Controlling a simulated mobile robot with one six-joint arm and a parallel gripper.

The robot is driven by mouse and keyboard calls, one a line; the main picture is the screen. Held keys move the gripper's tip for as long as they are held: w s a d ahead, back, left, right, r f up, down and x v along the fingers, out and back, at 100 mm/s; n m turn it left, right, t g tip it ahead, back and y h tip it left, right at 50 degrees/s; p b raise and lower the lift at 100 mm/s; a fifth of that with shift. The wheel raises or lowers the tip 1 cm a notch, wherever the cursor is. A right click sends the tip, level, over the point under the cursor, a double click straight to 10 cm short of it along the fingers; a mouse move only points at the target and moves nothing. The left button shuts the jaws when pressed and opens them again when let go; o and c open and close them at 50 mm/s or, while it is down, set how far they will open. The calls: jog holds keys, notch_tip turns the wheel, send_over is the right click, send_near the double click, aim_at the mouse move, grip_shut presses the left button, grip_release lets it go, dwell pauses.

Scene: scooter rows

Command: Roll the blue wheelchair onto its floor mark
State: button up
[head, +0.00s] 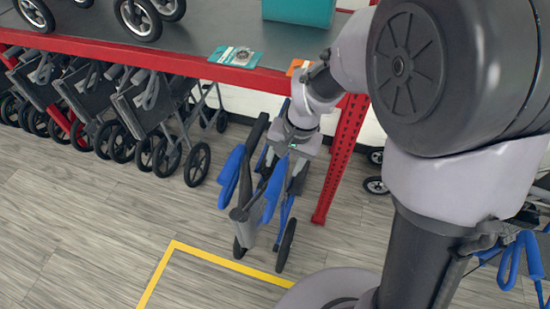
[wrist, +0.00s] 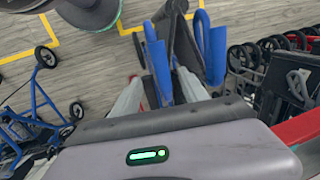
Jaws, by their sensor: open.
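The blue wheelchair (head: 273,190) stands folded and upright on the floor in the middle of the head view, with blue pads and dark wheels. Its blue pads (wrist: 212,48) also show at the top of the wrist view. My gripper (head: 284,152) is above and close to the chair's top. In the wrist view its two pale fingers (wrist: 158,88) are apart, with part of the chair seen beyond and between them. Contact cannot be told. The floor mark, a yellow outline (head: 230,264), lies just in front of the chair's wheels; my base hides part of it.
A red-edged shelf (head: 140,54) with a red post (head: 341,158) stands behind the chair. Several folded dark wheeled frames (head: 130,115) are parked below it at left. Another blue frame (head: 518,258) is at the right. The floor at lower left is clear.

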aim_at(276, 181)
jog(key=f+b, duration=0.1)
jog(key=f, duration=0.2)
jog(key=a+f+b, duration=0.1)
jog(key=f, duration=0.2)
jog(key=a+f+b, duration=0.1)
jog(key=f, duration=0.3)
jog(key=shift+w+f, duration=0.1)
jog(key=shift+w, duration=0.3)
grip_shut()
dwell(0.6)
